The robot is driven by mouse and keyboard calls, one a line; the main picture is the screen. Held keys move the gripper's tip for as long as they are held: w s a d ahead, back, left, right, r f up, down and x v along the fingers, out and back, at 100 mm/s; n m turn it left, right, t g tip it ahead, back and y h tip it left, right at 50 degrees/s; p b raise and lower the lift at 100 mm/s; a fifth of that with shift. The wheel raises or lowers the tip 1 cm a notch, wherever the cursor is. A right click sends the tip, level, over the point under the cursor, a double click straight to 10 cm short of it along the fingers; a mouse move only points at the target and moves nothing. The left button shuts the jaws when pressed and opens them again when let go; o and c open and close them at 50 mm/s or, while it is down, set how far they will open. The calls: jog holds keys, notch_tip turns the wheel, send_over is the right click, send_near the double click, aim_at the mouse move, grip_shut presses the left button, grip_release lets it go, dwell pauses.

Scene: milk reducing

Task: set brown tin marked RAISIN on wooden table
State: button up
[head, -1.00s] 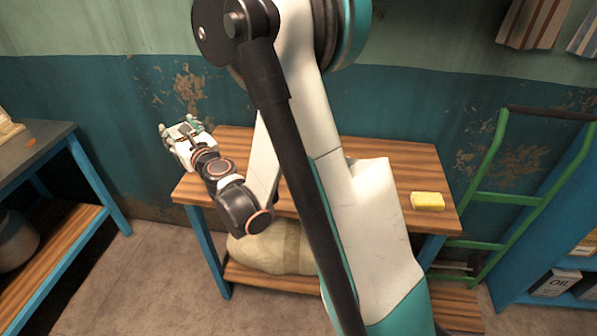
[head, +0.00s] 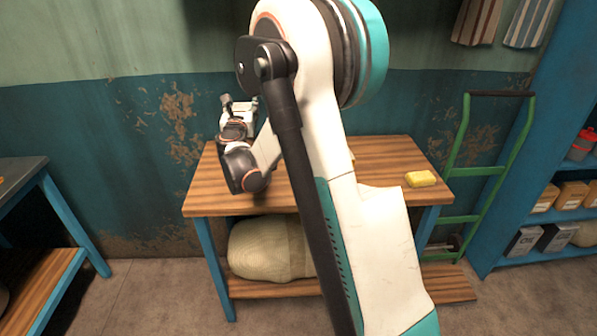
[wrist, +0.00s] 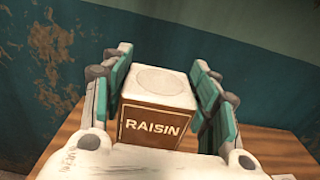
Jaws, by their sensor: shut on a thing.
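The brown tin marked RAISIN (wrist: 155,127), with a pale top, sits upright between the green finger pads in the wrist view. My gripper (wrist: 162,72) is shut on it. In the head view my gripper (head: 240,106) appears over the back left corner area of the wooden table (head: 385,156), and the tin is hidden there by my gripper and wrist. The table top also shows behind the tin in the wrist view (wrist: 275,150). I cannot tell how high the tin is above the table.
A yellow sponge-like block (head: 421,179) lies on the table's right side. A large pale sack (head: 268,247) is on the lower shelf. A green hand truck (head: 470,170) and blue shelving (head: 545,120) stand at the right. A dark-topped bench (head: 20,170) stands left. My arm hides the table's middle.

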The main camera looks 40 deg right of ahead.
notch_tip(320, 180, down, 20)
jog(key=b, duration=0.7)
jog(key=shift+r, duration=0.3)
jog(key=o, duration=1.3)
